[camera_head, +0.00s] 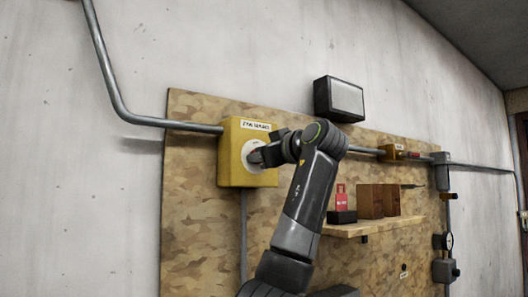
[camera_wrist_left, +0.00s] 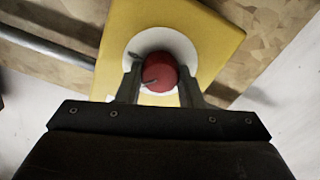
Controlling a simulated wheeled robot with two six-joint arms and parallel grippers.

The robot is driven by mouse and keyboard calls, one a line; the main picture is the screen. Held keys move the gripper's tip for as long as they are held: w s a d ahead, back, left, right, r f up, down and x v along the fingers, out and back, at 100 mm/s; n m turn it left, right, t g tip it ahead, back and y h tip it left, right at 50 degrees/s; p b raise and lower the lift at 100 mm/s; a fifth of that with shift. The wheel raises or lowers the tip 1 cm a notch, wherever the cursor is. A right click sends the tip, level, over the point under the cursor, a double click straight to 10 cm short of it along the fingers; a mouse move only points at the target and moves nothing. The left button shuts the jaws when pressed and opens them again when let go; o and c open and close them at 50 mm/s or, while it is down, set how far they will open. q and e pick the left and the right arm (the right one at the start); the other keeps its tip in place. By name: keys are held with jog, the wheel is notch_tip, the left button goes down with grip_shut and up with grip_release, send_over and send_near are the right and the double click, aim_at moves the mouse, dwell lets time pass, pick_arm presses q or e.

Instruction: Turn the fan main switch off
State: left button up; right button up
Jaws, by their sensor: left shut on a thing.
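A yellow switch box (camera_head: 232,172) is mounted on the wooden board, with a small white label too blurred to read. On its front is a round white plate with a red knob; this knob (camera_wrist_left: 160,66) shows clearly in the left wrist view, set in the white plate (camera_wrist_left: 187,46) of the yellow box (camera_wrist_left: 215,38). My left gripper (camera_head: 257,156) is at the front of the box and hides most of the knob in the head view. In the left wrist view its fingers (camera_wrist_left: 159,76) are shut on the knob, one on each side. My right gripper is not in view.
The wooden board (camera_head: 190,225) hangs on a grey wall. A wooden shelf (camera_head: 375,227) right of my arm holds a red padlock-like item (camera_head: 341,197) and brown blocks (camera_head: 370,201). A dark lamp-like box (camera_head: 339,99) is above. A conduit (camera_head: 112,75) enters the switch box from the left.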

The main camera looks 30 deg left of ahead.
pick_arm(q)
jog(key=shift+n+p, duration=0.75)
jog(key=shift+n, duration=3.55)
jog(key=o, duration=1)
jog(key=shift+s, duration=0.1)
jog(key=shift+c, duration=0.2)
jog(key=shift+f, duration=0.1)
